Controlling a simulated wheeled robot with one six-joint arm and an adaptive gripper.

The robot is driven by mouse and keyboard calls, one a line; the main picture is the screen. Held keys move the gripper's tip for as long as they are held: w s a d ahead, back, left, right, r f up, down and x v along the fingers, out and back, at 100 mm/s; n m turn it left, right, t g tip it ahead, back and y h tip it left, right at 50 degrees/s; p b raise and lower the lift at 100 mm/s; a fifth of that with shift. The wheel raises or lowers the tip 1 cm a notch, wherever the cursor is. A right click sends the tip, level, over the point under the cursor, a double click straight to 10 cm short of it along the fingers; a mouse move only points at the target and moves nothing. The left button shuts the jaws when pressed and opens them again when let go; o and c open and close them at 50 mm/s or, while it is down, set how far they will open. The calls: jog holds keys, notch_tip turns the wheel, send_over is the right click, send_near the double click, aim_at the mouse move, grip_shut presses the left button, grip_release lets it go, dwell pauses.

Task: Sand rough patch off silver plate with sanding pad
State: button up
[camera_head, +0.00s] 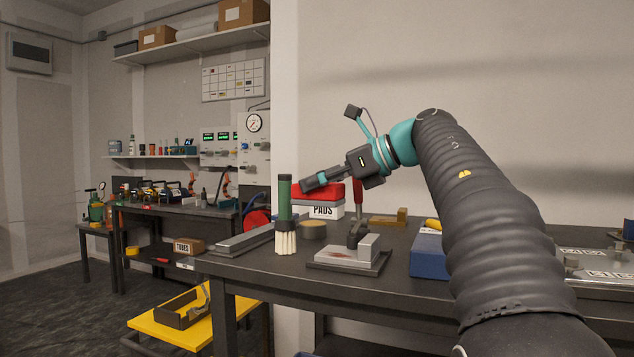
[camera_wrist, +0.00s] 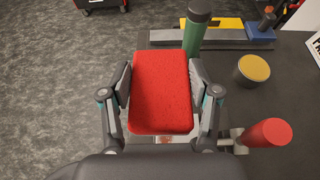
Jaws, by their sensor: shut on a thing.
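My gripper (camera_wrist: 160,95) is shut on a red sanding pad (camera_wrist: 160,90), one finger at each side of it. In the head view my gripper (camera_head: 312,183) is raised above the bench, pointing left. The pad is apart from the plate. In the wrist view the plate is mostly hidden.
A green-handled brush (camera_head: 285,205) stands upright left of the plate, near a round tin (camera_head: 313,231). A red handle (camera_head: 358,202) rises behind the plate. A white PADS box (camera_head: 324,212) stands at the back. A blue block (camera_head: 430,258) is right of the plate.

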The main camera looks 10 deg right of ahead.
jog(key=shift+f+b, duration=2.5)
jog(key=shift+f, duration=0.85)
jog(key=shift+a+r, duration=0.1)
jog(key=shift+a, duration=0.05)
